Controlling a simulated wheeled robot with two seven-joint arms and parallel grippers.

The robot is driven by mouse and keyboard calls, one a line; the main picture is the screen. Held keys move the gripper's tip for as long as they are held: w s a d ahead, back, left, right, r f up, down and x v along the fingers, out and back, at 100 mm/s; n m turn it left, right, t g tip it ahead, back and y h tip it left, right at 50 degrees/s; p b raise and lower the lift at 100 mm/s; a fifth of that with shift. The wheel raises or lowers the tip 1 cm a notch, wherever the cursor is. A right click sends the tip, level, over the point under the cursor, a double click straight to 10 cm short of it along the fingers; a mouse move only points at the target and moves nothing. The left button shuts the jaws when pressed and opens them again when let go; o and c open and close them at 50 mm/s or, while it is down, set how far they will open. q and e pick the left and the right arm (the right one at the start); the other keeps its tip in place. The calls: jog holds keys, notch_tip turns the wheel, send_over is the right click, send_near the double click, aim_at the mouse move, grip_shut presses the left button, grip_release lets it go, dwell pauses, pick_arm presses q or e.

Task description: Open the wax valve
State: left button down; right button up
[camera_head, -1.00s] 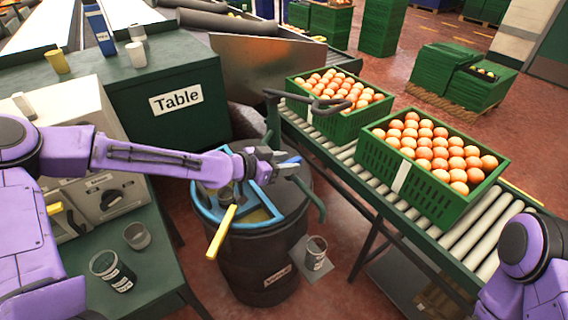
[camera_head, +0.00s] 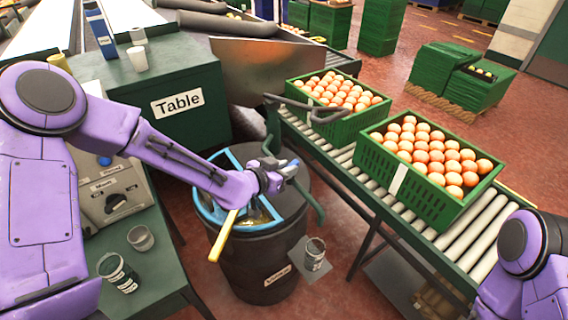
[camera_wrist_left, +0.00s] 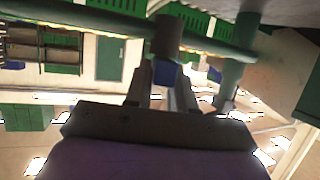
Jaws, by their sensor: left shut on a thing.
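A small blue handle (camera_head: 293,163), which I take to be the wax valve's, shows at my left gripper (camera_head: 284,174), above the right part of a dark drum. In the left wrist view the blue handle (camera_wrist_left: 165,73) lies between the fingers (camera_wrist_left: 163,84), under a dark round fitting on a green pipe. My left gripper is shut on it. The green pipe (camera_head: 319,208) curves down beside the gripper in the head view. The gripper hides much of the valve body, so its setting cannot be told. My right arm enters at the lower right; its gripper is out of view.
The drum (camera_head: 262,262) has a blue rim (camera_head: 208,212) and a yellow handle (camera_head: 225,236) sticking out. A small can (camera_head: 315,250) stands on a plate to its right. Cups stand on the green table (camera_head: 165,268).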

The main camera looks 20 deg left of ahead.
pick_arm(q)
jog(key=n+y+p, duration=0.2)
jog(key=n+y, duration=0.1)
jog(key=d+n+y+p, duration=0.1)
jog(key=n+y+p, duration=0.1)
jog(key=n+y, duration=0.1)
jog(key=n+y+p, duration=0.2)
jog(key=n+y, duration=0.1)
jog(key=y, duration=0.1)
jog(key=shift+d+r+y, duration=0.2)
jog(key=shift+d+y, duration=0.1)
jog(key=shift+d, duration=0.05)
jog(key=n+y, duration=0.1)
jog(key=n+g+y, duration=0.1)
jog(key=shift+w+d+f+n+g+y+p, duration=0.1)
jog(key=shift+w+d+n+g+y+p, duration=0.1)
jog(key=shift+n+g+y+p, duration=0.15)
jog(key=shift+w+d+n+g+y, duration=0.1)
jog(key=shift+w+n+g+y, duration=0.1)
jog(key=shift+n+g+y, duration=1.1)
jog(key=shift+n, duration=0.35)
jog(key=c, duration=1)
grip_release()
jog(key=shift+c, duration=0.2)
